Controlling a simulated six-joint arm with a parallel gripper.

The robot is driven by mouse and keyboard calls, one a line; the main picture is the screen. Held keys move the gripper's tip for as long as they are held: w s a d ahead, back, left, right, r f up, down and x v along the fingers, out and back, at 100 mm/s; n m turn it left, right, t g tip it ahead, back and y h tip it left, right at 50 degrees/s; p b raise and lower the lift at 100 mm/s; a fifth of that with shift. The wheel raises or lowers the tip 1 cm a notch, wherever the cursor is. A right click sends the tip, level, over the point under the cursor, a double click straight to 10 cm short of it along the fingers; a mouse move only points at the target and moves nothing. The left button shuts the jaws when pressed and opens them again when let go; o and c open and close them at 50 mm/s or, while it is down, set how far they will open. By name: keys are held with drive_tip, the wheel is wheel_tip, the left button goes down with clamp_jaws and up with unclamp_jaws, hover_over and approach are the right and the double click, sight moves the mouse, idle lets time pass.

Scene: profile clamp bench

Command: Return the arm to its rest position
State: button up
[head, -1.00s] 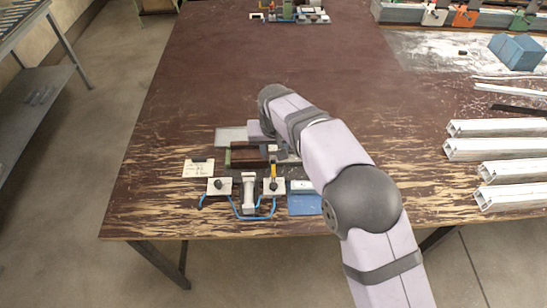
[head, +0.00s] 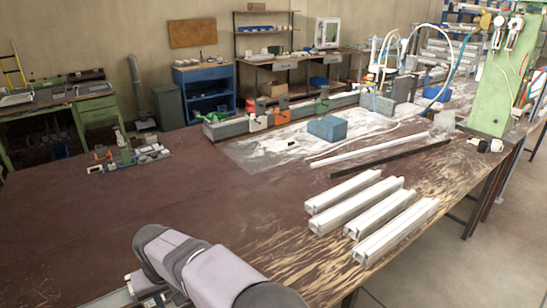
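My arm (head: 205,270) rises from the bottom edge of the head view over the near left part of the brown bench (head: 240,205). Its grey joint and pale links show. My gripper is not visible; it is hidden behind the arm or below the picture edge. A small part of a metal fixture (head: 150,288) shows beside the arm at the bottom left.
Several white square profiles (head: 372,210) lie right of the arm. A blue block (head: 327,128) sits farther back, near a long rail with coloured clamps (head: 268,116). A small fixture (head: 128,155) stands at the far left. The bench middle is clear.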

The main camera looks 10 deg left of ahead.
drive_tip(key=w+d+r+m+h, duration=0.1)
drive_tip(key=w+d+m, duration=0.1)
drive_tip(key=d, duration=1.2)
drive_tip(key=w+d+r+m, duration=0.1)
drive_tip(key=w+d+m, duration=0.15)
drive_tip(key=d, duration=1.05)
drive_tip(key=s+d+f+m+g, duration=0.1)
drive_tip(key=s+d+f+m, duration=0.1)
drive_tip(key=s+d, duration=0.5)
drive_tip(key=s+d+f+m+g, duration=0.1)
drive_tip(key=s+d, duration=0.7)
drive_tip(key=d, duration=0.6)
drive_tip(key=shift+s+f+m+h, duration=0.3)
drive_tip(key=shift+f+m+h, duration=0.05)
drive_tip(key=shift+h, duration=0.05)
